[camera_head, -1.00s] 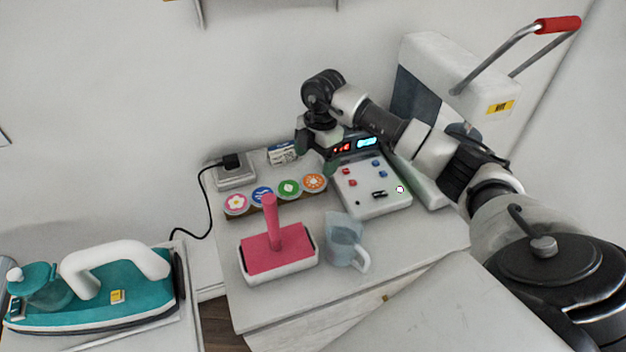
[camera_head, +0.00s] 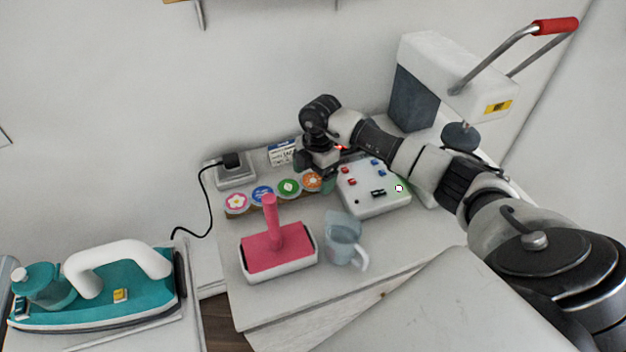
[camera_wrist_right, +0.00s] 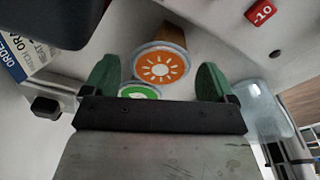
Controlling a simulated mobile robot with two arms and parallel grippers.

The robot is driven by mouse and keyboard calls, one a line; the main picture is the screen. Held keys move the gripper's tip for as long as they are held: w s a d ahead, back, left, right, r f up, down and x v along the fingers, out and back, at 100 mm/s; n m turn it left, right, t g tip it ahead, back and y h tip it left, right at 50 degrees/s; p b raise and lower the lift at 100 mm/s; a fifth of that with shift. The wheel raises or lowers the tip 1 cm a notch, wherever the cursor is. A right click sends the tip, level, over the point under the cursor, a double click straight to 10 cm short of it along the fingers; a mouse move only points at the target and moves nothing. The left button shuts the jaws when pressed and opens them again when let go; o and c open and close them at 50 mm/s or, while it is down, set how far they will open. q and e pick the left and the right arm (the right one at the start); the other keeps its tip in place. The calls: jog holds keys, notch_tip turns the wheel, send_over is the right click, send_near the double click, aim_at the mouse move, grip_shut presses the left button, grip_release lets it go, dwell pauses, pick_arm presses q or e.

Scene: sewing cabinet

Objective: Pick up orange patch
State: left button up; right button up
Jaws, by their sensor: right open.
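The orange patch (camera_head: 312,182) is a round disc with a white sun design, at the right end of a row of patches on the cabinet top. In the right wrist view the orange patch (camera_wrist_right: 160,67) lies between and beyond the two green fingertips. My right gripper (camera_head: 322,180) is right above and beside it, pointing down; it also shows in the right wrist view (camera_wrist_right: 157,82), open with nothing between its fingers. The green patch (camera_head: 289,187) sits just left of the orange one and is partly hidden by the gripper in the right wrist view (camera_wrist_right: 139,92). My left gripper is out of view.
Blue (camera_head: 262,194) and pink (camera_head: 237,203) patches continue the row leftward. A pink-handled press (camera_head: 277,250) and a clear jug (camera_head: 343,238) stand in front. A control panel (camera_head: 373,190) is to the right. A teal iron (camera_head: 100,290) is at far left.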

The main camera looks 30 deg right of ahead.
jog(key=shift+f, duration=0.1)
jog(key=c, duration=1)
